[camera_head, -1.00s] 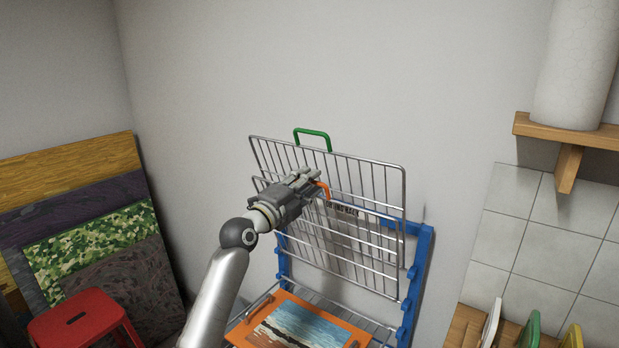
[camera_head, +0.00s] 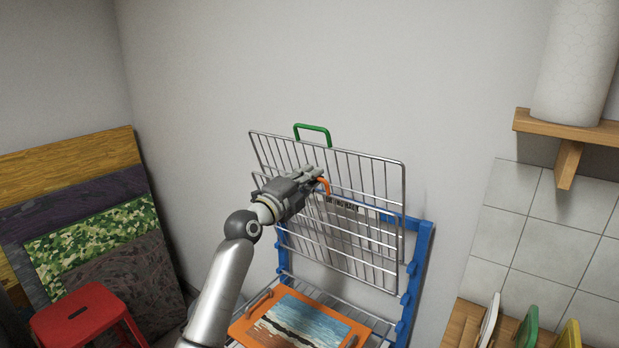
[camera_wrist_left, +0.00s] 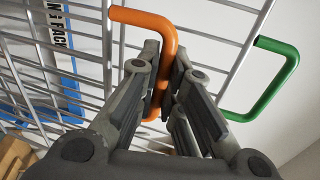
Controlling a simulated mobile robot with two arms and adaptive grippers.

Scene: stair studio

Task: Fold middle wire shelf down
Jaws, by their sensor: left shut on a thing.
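The blue wall rack (camera_head: 421,265) carries wire shelves. The middle wire shelf (camera_head: 345,255) stands folded up, steeply tilted, with an orange handle (camera_head: 323,184) at its upper edge. The upper wire shelf (camera_head: 372,180), with a green handle (camera_head: 313,130), also stands folded up, just behind it. My left gripper (camera_head: 318,178) is shut on the orange handle. In the left wrist view its fingers (camera_wrist_left: 160,95) close around one leg of the orange handle (camera_wrist_left: 150,22); the green handle (camera_wrist_left: 268,85) is apart to the right. My right gripper is not in view.
Below, a lowered wire shelf (camera_head: 365,318) holds an orange-framed seascape picture (camera_head: 301,326). A red stool (camera_head: 72,313) and leaning panels (camera_head: 105,250) are at left. At right are a wooden bracket shelf (camera_head: 565,128) with a white roll (camera_head: 575,60), and several upright boards.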

